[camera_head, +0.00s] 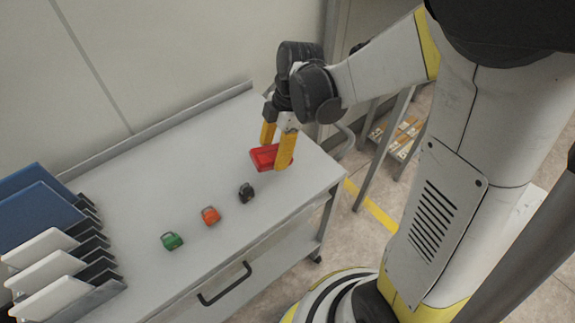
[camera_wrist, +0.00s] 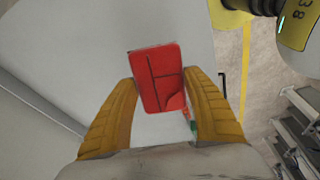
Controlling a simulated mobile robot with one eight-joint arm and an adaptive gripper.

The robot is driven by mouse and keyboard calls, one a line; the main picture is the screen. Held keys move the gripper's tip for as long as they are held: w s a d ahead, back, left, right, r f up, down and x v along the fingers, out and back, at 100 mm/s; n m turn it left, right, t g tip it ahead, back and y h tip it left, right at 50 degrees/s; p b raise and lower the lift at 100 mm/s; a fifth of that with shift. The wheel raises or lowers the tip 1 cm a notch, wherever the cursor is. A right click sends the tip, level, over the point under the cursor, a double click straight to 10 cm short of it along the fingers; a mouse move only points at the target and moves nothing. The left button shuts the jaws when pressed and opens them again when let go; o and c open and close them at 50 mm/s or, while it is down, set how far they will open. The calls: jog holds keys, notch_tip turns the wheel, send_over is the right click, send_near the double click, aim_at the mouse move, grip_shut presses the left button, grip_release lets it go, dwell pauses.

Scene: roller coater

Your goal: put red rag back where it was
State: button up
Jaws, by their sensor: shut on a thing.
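The red rag (camera_head: 264,156) is a folded red bundle between the yellow fingers of my gripper (camera_head: 276,148), over the right end of the grey cart top. In the wrist view the rag (camera_wrist: 160,78) shows as a flat red block with fold lines. The fingers of my gripper (camera_wrist: 161,105) lie on either side of it there, closed on its sides. In the head view part of the rag is hidden behind the near finger. I cannot tell exactly how far it is above the cart top.
The grey cart top (camera_head: 140,200) holds a green item (camera_head: 171,241), an orange item (camera_head: 210,215) and a black item (camera_head: 246,193) in a row. A rack with white panels (camera_head: 52,275) and blue panels (camera_head: 40,215) stands at the left. A raised ledge (camera_head: 160,127) runs along the wall side.

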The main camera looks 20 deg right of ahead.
jog(key=s+d+r+n+h, duration=0.1)
jog(key=s+d+n+h, duration=0.15)
jog(key=s+d, duration=0.45)
jog(key=w+d+b, duration=0.2)
jog(key=w+d, duration=0.2)
jog(key=d, duration=0.3)
jog(key=w+a+f+b, duration=0.1)
jog(key=a+f, duration=0.1)
jog(key=a, duration=0.1)
jog(key=w+a+f+b, duration=0.1)
jog(key=w+a+f, duration=0.1)
jog(key=w+a+f+b, duration=0.1)
jog(key=w+a+f, duration=0.1)
jog(key=a, duration=0.1)
jog(key=shift+w+a, duration=0.25)
jog(key=shift+a, duration=0.1)
jog(key=shift+w+a+f+b, duration=0.1)
jog(key=shift+a+f+b, duration=0.05)
jog(key=shift+b, duration=0.15)
jog(key=shift+f+b, duration=0.95)
jog(key=shift+f, duration=0.95)
jog(key=shift+f, duration=0.2)
jog(key=o, duration=1)
